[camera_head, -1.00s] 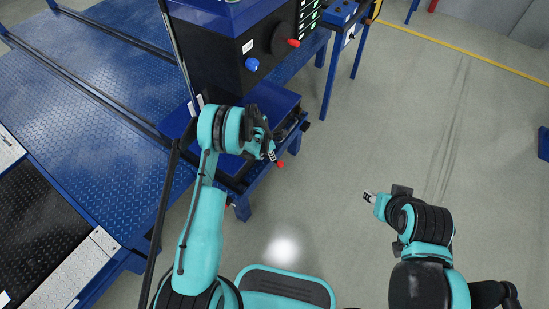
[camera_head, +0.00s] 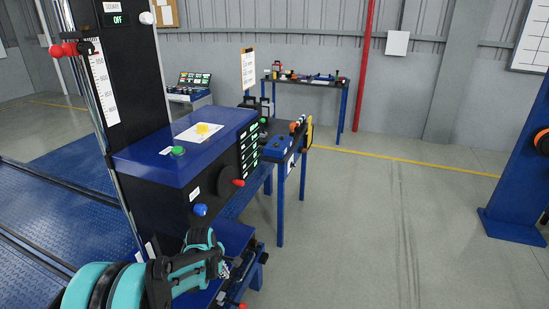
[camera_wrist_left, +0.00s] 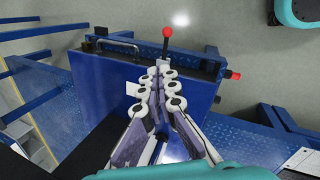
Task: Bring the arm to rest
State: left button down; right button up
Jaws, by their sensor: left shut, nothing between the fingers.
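My left arm, teal and black, comes in at the lower left of the head view. Its gripper (camera_head: 224,268) is in front of the black machine, above the low blue shelf. In the left wrist view the left gripper's fingers (camera_wrist_left: 161,68) are together with nothing between them. Below them is a blue box-like unit (camera_wrist_left: 108,88) with a red-knobbed lever (camera_wrist_left: 167,33) at its far edge. I cannot tell whether the fingers touch anything. My right gripper is in neither view now.
A machine with a blue top (camera_head: 190,150), a blue knob (camera_head: 200,210) and a red knob (camera_head: 239,183) stands close to the left arm. A blue workbench (camera_head: 310,82) stands at the back wall. A blue post (camera_head: 520,190) is at right. The middle floor (camera_head: 370,220) is clear.

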pick_arm(q)
jog(key=s+r+m+t, duration=0.2)
jog(key=s+r+m, duration=1)
jog(key=s+r, duration=0.55)
jog(key=s+f+m+t+y, duration=0.1)
jog(key=s+f+m, duration=0.1)
jog(key=s+m, duration=0.3)
jog(key=s, duration=0.4)
jog(key=shift+s+a+f+m+t, duration=0.2)
jog(key=shift+s+a+m+t, duration=0.1)
jog(key=shift+s+t, duration=0.1)
jog(key=shift+w, duration=0.15)
